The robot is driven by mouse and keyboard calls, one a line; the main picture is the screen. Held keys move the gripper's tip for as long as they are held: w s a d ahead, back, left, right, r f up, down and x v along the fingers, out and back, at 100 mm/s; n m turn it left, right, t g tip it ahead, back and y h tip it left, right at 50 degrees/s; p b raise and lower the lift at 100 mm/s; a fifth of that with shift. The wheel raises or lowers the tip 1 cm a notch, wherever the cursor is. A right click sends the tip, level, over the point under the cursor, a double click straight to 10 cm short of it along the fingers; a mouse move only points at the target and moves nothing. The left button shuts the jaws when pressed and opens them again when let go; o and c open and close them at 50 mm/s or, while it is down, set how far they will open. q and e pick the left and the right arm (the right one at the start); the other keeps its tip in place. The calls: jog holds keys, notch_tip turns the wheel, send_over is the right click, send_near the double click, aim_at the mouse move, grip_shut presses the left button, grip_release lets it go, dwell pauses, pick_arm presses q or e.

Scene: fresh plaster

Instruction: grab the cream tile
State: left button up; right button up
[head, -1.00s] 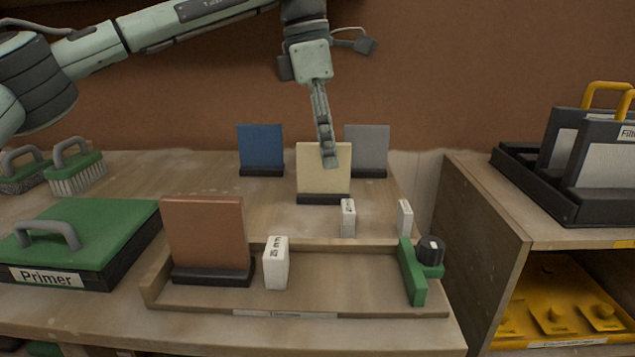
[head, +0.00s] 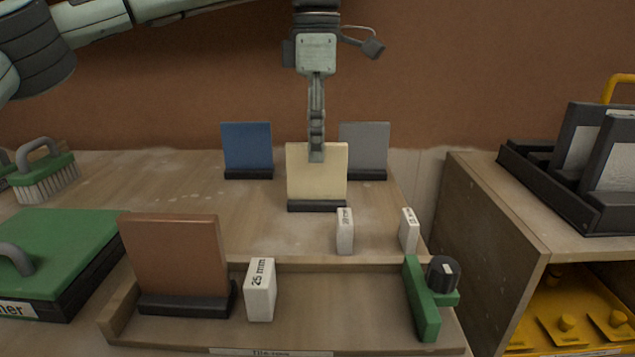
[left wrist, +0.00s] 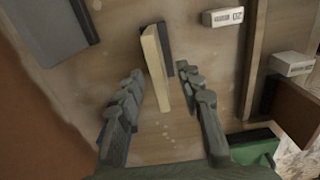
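The cream tile (head: 318,183) stands upright in a dark base on the wooden bench, in front of a blue tile (head: 246,146) and a grey tile (head: 364,147). My left gripper (head: 316,157) points down over the cream tile's top edge and hides part of its face in the head view. In the left wrist view the left gripper (left wrist: 165,112) is open, with one finger on each side of the cream tile (left wrist: 155,66) and a visible gap to both. My right gripper is in neither view.
A wooden tray (head: 300,334) in front holds a brown tile (head: 177,255), a white 25 mm block (head: 260,290) and a green stop (head: 421,300). Two white blocks (head: 345,232) (head: 409,230) stand behind it. A green-lidded box (head: 60,248) sits left.

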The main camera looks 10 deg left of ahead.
pick_arm(q)
send_over(317, 197)
jog(key=f, duration=0.5)
jog(key=shift+w, duration=0.3)
grip_shut()
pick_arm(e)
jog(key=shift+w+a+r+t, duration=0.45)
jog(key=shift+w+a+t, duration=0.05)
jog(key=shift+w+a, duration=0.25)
